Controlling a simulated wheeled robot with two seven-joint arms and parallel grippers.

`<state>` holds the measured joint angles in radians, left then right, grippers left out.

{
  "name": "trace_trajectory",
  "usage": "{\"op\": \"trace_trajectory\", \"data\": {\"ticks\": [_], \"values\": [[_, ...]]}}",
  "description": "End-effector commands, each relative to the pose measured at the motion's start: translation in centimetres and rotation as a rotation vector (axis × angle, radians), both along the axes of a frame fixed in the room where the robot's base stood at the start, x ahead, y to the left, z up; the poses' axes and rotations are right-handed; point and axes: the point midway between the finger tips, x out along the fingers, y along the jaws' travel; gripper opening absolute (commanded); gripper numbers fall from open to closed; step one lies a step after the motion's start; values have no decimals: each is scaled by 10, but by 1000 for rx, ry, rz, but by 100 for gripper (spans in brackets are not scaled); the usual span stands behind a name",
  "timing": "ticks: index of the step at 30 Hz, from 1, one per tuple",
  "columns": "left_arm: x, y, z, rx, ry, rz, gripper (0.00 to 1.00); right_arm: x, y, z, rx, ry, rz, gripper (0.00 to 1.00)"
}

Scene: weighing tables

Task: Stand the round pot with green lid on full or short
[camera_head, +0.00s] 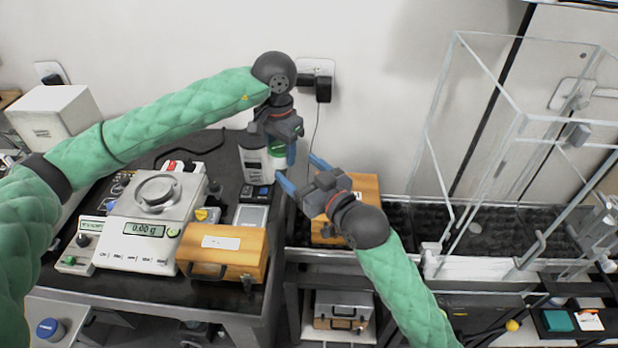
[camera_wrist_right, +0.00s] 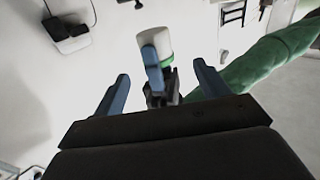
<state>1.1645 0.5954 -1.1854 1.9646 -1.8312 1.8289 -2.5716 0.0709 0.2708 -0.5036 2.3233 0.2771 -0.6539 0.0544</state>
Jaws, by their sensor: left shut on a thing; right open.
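The round pot, white with a green lid (camera_head: 278,151), is held by my left gripper (camera_head: 280,152), which is shut on it near the back wall. In the right wrist view the white body of the pot (camera_wrist_right: 158,42) shows beyond a blue finger, with its green lid toward the left gripper. My right gripper (camera_head: 304,173) is open and empty, to the right of the pot and apart from it. In the right wrist view the pot appears ahead, between and beyond the right fingers (camera_wrist_right: 160,88). I cannot make out any "full" or "short" marking.
A balance (camera_head: 150,230) reading 0.00 g stands on the left table. A wooden case (camera_head: 240,268) sits right of it; another wooden box (camera_head: 366,190) is behind my right gripper. A glass enclosure (camera_head: 480,130) occupies the right.

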Motion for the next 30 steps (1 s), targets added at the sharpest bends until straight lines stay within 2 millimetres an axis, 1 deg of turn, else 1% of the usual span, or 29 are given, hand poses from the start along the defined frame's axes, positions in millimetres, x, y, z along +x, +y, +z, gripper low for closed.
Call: {"op": "trace_trajectory", "data": {"ticks": [3, 9, 15, 21, 30], "values": [[0, 0, 0, 0, 0, 0, 19, 16, 13, 1, 1, 0, 0, 74], [0, 0, 0, 0, 0, 0, 19, 41, 33, 0, 2, 1, 0, 74], [0, 0, 0, 0, 0, 0, 19, 60, 48, 0, 1, 1, 0, 74], [0, 0, 0, 0, 0, 0, 19, 69, 55, 0, 0, 0, 0, 74], [0, 0, 0, 0, 0, 0, 19, 70, 56, 0, -1, 1, 0, 74]]}}
